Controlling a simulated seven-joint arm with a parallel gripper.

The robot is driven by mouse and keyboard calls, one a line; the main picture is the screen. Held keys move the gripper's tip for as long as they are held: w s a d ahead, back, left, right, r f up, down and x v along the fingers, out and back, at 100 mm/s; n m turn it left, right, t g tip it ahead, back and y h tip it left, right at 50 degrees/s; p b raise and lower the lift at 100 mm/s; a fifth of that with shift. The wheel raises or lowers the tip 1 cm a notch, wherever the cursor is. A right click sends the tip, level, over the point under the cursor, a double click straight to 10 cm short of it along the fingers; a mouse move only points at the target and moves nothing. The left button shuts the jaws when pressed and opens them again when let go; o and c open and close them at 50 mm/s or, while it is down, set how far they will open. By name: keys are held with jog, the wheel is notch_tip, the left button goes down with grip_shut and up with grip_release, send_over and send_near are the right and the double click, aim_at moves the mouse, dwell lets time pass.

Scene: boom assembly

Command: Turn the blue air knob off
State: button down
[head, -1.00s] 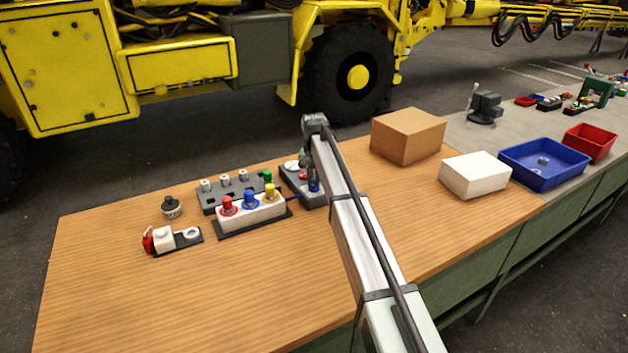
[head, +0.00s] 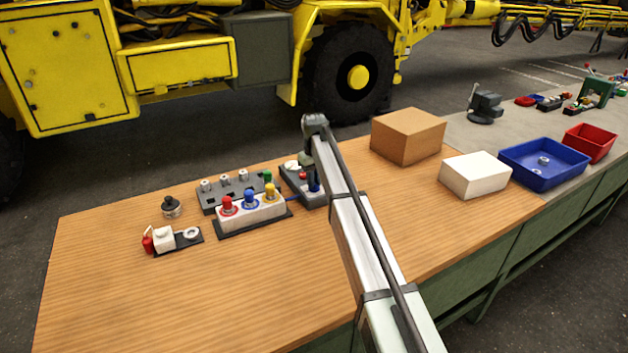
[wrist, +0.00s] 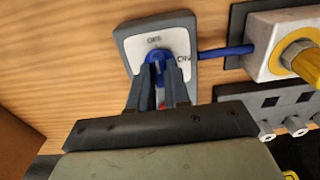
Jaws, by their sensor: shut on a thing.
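The blue air knob (wrist: 158,57) sits on a white plate (wrist: 178,40) on a dark grey base, marked OFF at the top and ON at the right in the wrist view. My gripper (wrist: 160,72) has its two dark fingers around the knob and is shut on it. The fingers hide part of the knob, and I cannot tell exactly which mark it points to. In the head view, a little blue of the knob (head: 314,188) shows beside my arm at the back of the wooden table. A red part (wrist: 162,104) shows between the fingers.
A blue hose (wrist: 225,52) runs from the base to a white block (head: 252,210) with red, blue and yellow knobs. A grey block (head: 212,200) with silver fittings stands behind it. A cardboard box (head: 408,135) stands to the right. The table front (head: 180,300) is clear.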

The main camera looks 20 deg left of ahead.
dwell(0.4)
jog(key=c, duration=1.1)
grip_release()
notch_tip(320, 180, up, 14)
jog(key=shift+f, duration=0.1)
